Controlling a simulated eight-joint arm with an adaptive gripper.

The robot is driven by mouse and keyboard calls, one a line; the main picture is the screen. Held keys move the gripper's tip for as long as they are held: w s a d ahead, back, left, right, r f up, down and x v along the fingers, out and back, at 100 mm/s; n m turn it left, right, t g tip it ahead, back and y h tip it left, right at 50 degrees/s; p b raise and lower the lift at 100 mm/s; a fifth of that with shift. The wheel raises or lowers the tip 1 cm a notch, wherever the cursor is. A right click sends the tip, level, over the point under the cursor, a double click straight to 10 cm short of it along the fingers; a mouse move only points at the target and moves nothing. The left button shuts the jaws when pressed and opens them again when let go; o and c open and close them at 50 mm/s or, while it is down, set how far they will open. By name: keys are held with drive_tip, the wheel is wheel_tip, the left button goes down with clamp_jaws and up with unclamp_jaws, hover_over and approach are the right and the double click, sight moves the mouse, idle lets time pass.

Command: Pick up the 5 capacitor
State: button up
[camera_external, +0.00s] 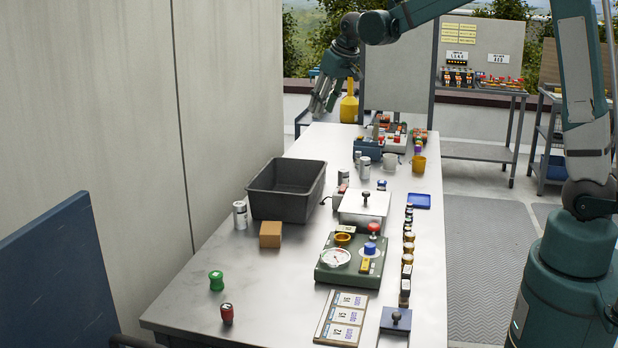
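The dark bin (287,189) stands on the metal table (200,308). A cardboard box (270,234), a green device with a gauge (350,261) and a row of small jars (408,248) are nearby. A wall (228,90) borders the left.

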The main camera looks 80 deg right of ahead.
drive_tip(key=w+d+f+m+p, duration=0.15)
drive_tip(key=d+f, duration=0.35)
drive_tip(key=d, duration=0.7)
wheel_tip(320, 180, down, 14)
drive_tip(key=shift+w+a+g, duration=0.2)
drive_tip(key=shift+w+g, duration=0.1)
drive_tip(key=shift+x, duration=1.2)
drive_tip(key=shift+s+x, duration=0.15)
drive_tip(key=shift+x, duration=1.15)
drive_tip(key=shift+s+x, duration=0.1)
drive_tip(key=shift+x, duration=1.2)
drive_tip(key=shift+f, duration=0.1)
